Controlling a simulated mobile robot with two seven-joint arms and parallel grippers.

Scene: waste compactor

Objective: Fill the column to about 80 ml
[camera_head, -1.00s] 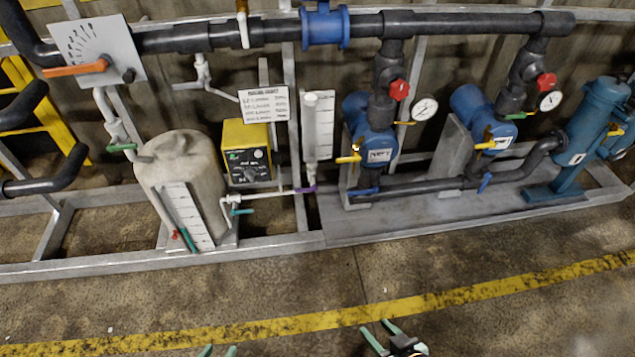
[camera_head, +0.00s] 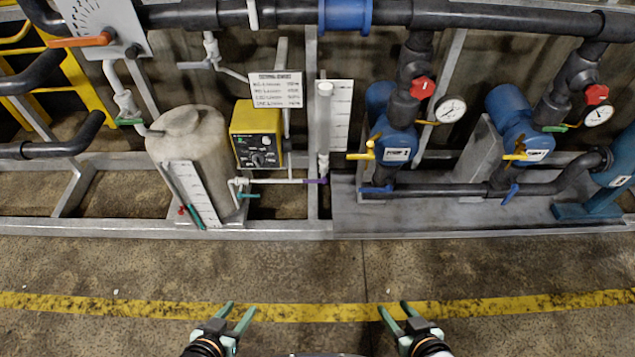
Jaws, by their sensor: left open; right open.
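The column, a slim white upright tube (camera_head: 325,125), stands in front of a white graduated scale board (camera_head: 342,112) right of the yellow box. Its level is too small to read. A purple-handled valve (camera_head: 316,181) sits at its foot, on a white pipe (camera_head: 275,181) from the beige tank (camera_head: 190,150). A teal-handled valve (camera_head: 248,195) is by the tank's outlet. The tank has its own scale strip (camera_head: 193,193). My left gripper (camera_head: 239,312) and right gripper (camera_head: 394,312) are open and empty over the floor, well in front of the skid.
A yellow dosing box (camera_head: 256,137) and a text sign (camera_head: 276,89) are beside the column. Blue pumps (camera_head: 392,135) with gauges (camera_head: 450,109) stand to the right. The metal skid rail (camera_head: 120,227) runs along the front. The floor before it is clear.

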